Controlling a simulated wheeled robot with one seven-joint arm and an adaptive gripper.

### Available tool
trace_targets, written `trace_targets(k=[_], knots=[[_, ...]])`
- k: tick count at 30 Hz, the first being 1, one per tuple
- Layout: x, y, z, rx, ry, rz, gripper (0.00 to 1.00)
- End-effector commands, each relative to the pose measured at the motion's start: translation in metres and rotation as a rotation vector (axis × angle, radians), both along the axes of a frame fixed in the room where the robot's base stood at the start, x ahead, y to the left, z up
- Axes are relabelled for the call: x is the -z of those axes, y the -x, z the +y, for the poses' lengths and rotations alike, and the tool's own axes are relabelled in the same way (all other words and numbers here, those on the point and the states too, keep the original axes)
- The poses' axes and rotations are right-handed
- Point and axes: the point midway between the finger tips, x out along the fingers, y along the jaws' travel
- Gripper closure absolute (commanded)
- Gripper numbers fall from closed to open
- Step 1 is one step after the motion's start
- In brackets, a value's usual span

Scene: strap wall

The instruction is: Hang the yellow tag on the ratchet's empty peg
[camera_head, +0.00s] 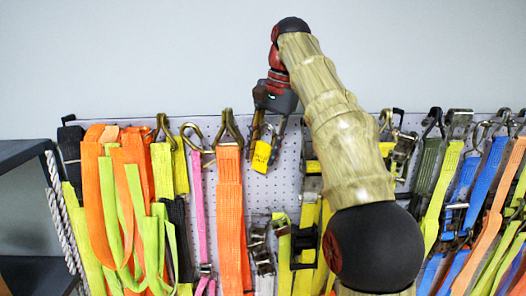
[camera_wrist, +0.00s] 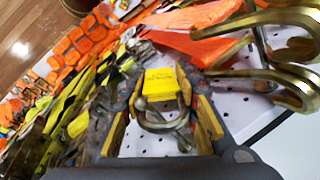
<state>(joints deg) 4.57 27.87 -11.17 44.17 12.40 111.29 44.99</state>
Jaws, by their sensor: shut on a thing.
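My gripper (camera_head: 268,136) is up in front of the pegboard, right of the orange strap. It is shut on the yellow tag (camera_head: 262,157), which hangs tilted below the fingers and clear of the straps. In the wrist view the yellow tag (camera_wrist: 161,82) sits between the fingertips of my gripper (camera_wrist: 165,92). A metal shackle (camera_wrist: 162,122) shows at the tag's near end. Ratchet buckles (camera_head: 261,242) with yellow-green straps hang on the board below the tag. I cannot make out the ratchet's empty peg; my arm covers part of the board.
The perforated pegboard (camera_head: 258,192) is bare around the tag. A brass hook with an orange strap (camera_head: 230,200) hangs close to the left. Large brass hooks (camera_wrist: 270,82) stick out near my right finger in the wrist view. Blue and green straps (camera_head: 462,190) crowd the right.

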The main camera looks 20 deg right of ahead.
Motion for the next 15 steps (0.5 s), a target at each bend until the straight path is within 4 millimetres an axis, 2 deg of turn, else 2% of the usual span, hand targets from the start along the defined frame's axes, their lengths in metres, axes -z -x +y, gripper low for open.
trace_targets(k=[7, 8, 15], knots=[[-0.0002, 0.0001, 0.0, 0.0, 0.0, 0.0, 0.95], [-0.0002, 0.0001, 0.0, 0.0, 0.0, 0.0, 0.68], [-0.0002, 0.0001, 0.0, 0.0, 0.0, 0.0, 0.55]])
